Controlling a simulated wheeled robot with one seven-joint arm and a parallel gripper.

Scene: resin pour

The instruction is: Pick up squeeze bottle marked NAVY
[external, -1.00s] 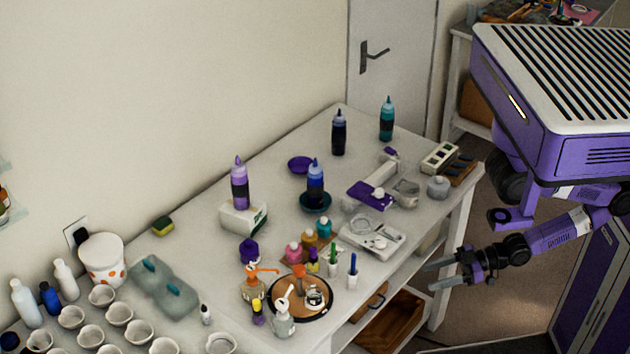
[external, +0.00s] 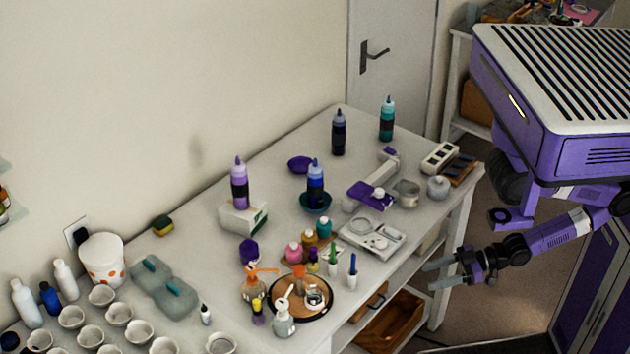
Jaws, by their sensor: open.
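Several squeeze bottles stand upright on the white table. A very dark blue bottle (external: 339,133) is near the back edge. A brighter blue bottle (external: 315,184) stands in a teal dish (external: 316,206). A purple bottle (external: 239,184) is on a white box, and a teal bottle (external: 387,119) is at the back right. No label is legible; the very dark blue bottle looks closest to navy. My gripper (external: 431,276) is open and empty, off the table's right-hand edge, well apart from all the bottles.
A purple device (external: 369,195), a metal jar (external: 438,187) and a grey tray (external: 372,236) lie between my gripper and the dark bottle. Small bottles and a round tray (external: 327,300) crowd the front. The tabletop left of the dark bottle is fairly clear.

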